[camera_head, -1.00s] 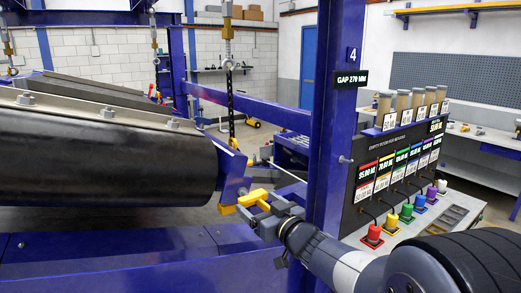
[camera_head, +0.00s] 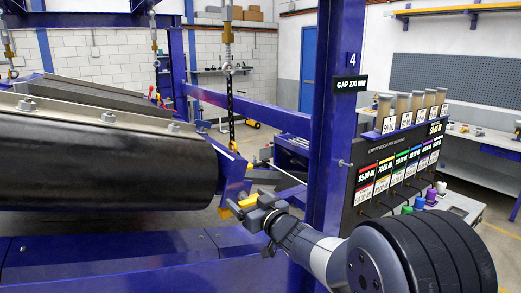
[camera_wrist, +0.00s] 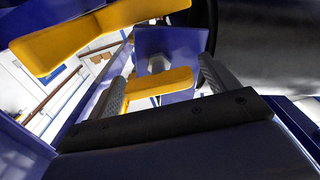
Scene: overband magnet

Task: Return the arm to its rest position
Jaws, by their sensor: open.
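My gripper (camera_head: 250,207) is open, with my arm stretched from the lower right toward the belt unit's right end. In the wrist view my gripper (camera_wrist: 163,82) shows two grey ribbed fingers spread apart. A yellow bar (camera_wrist: 155,84) shows between the fingers; I cannot tell whether it touches them. A second yellow bar (camera_wrist: 100,32) crosses the upper left of the wrist view. In the head view a yellow piece (camera_head: 228,209) shows at my gripper's tip, partly hidden by it.
The black belt unit (camera_head: 105,165) hangs at left. A blue post (camera_head: 330,110) rises close beside my arm. A blue beam (camera_head: 120,255) runs below. A panel (camera_head: 385,180) with coloured labels and a bench (camera_head: 460,205) stand right, partly covered by my arm.

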